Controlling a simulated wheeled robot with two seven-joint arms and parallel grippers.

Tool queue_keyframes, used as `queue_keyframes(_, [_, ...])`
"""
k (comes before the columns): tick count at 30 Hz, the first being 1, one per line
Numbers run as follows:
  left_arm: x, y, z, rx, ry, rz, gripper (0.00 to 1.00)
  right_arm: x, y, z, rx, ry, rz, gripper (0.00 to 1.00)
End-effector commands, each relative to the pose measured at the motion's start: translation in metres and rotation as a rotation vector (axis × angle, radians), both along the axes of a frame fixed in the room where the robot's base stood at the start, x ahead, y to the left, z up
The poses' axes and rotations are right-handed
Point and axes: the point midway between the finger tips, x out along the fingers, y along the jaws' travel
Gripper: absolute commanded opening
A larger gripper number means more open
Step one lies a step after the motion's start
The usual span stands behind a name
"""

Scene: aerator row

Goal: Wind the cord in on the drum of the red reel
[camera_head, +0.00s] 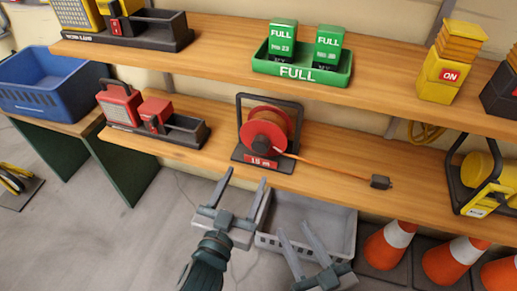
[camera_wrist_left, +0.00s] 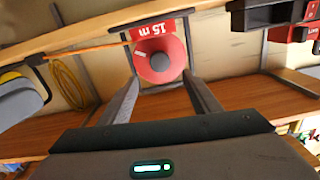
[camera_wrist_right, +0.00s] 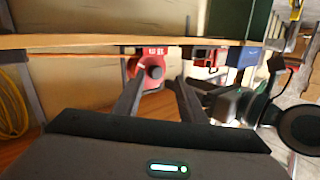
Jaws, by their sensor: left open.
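The red reel (camera_head: 264,135) stands in a dark frame on the lower shelf, with a "15 m" label at its foot. It also shows in the left wrist view (camera_wrist_left: 158,68) and the right wrist view (camera_wrist_right: 148,74). Its orange cord (camera_head: 335,168) runs out to the right along the shelf to a dark plug (camera_head: 380,182). My left gripper (camera_head: 242,190) is open and empty, below and in front of the reel, apart from it. My right gripper (camera_head: 299,236) is open and empty, lower and further right, over the grey crate.
A grey crate (camera_head: 345,232) stands below the shelf, beside orange cones (camera_head: 392,243). On the lower shelf (camera_head: 225,150), a red tool set (camera_head: 122,104) is left of the reel and a yellow reel (camera_head: 482,172) is at the right. The upper shelf (camera_head: 225,50) overhangs.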

Motion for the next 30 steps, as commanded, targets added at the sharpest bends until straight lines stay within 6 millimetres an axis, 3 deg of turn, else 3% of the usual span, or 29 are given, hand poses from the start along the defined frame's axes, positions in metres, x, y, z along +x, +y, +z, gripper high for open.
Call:
queue_keyframes(18, [0.090,-0.029,-0.001,0.001,-0.001,0.000,0.57,-0.004,0.007,0.029,0.052,-0.165,0.002,0.38])
queue_keyframes(30, [0.108,-0.036,0.000,0.001,0.001,-0.001,0.57,-0.005,0.007,0.039,0.068,-0.211,-0.002,0.38])
